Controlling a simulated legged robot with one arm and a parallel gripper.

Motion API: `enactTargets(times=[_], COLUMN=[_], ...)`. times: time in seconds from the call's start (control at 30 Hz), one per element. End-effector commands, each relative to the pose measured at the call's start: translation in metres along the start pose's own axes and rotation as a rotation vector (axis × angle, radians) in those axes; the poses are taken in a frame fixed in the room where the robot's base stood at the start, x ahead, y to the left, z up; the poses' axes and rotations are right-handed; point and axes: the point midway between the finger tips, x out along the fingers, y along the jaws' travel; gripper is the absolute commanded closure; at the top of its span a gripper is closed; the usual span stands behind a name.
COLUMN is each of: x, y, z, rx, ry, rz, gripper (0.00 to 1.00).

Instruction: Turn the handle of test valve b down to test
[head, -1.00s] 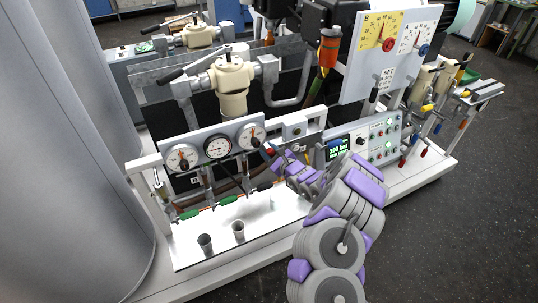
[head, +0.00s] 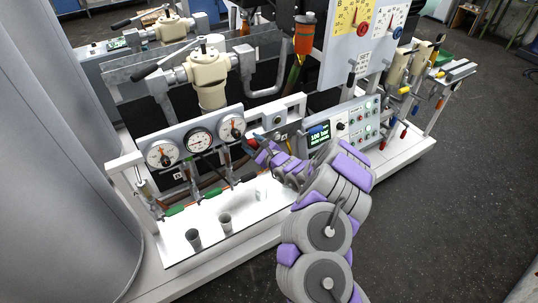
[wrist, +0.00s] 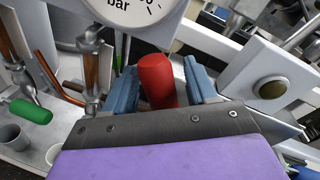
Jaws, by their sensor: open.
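A red cylindrical handle (wrist: 158,80), which I take to be that of test valve b, stands between my jaws in the wrist view. My gripper (wrist: 160,88) is open, with one blue finger on each side of the handle. A narrow gap shows on the left; whether the right finger touches it I cannot tell. In the head view my gripper (head: 254,146) is just right of and below the rightmost gauge (head: 231,128). The valve body behind the handle is hidden, and no label b is readable.
Green handles (head: 175,210) hang on the pipes below the gauges. Two grey cups (head: 225,222) stand on the white tray (head: 180,254). A control panel (head: 345,126) is right of my gripper. A large grey tank (head: 60,170) fills the left side.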

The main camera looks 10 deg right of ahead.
Motion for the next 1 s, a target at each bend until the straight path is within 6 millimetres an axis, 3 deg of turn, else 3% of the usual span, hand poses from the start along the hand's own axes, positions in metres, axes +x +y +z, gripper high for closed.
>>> enactTargets(times=[0.3, 0.5, 0.8, 1.0], x=[-0.067, -0.101, -0.140, -0.155], y=[-0.005, -0.003, -0.002, -0.001], z=[0.000, -0.001, -0.003, -0.003], rx=[0.007, 0.005, 0.003, 0.004], ry=[0.001, 0.002, 0.004, 0.002], rz=[-0.009, -0.004, -0.002, 0.000], gripper=[0.43, 0.43, 0.43, 0.43])
